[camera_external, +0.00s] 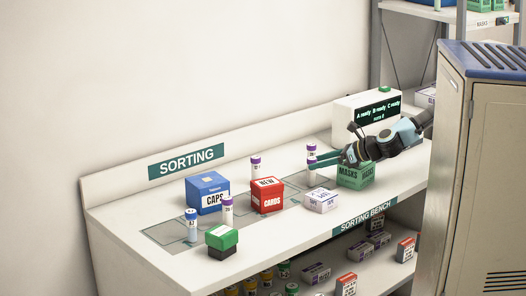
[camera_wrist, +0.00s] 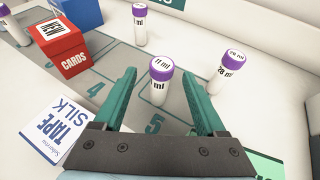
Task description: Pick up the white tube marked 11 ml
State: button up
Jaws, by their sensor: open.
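The white tube marked 11 ml (camera_wrist: 159,84) has a purple cap and stands upright on the bench, near the mat square numbered 5. In the external view it seems to be the nearer of two tubes (camera_external: 312,172), partly covered by my gripper. My gripper (camera_wrist: 159,73) is open, with green fingers. In the wrist view the tube shows between the fingertips, with a gap on each side. My gripper (camera_external: 314,161) comes in low from the right in the external view. A second purple-capped tube, marked 28 ml (camera_wrist: 228,72), stands just outside the right finger.
A red CARDS box (camera_wrist: 58,50), a blue CAPS box (camera_external: 206,194) and a white tape box (camera_wrist: 56,129) stand nearby. A green MASKS box (camera_external: 355,176) is below my wrist. Another purple-capped tube (camera_wrist: 139,26) stands farther ahead. The wall is behind.

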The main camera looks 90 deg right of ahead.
jog(key=shift+r+p+x, duration=0.2)
jog(key=shift+p+x, duration=0.3)
jog(key=shift+x, duration=1)
jog(key=shift+r+p+x, duration=0.15)
jog(key=shift+p+x, duration=0.35)
jog(key=shift+x, duration=1)
jog(key=shift+w+d, duration=0.1)
jog(key=shift+c, duration=0.4)
grip_shut()
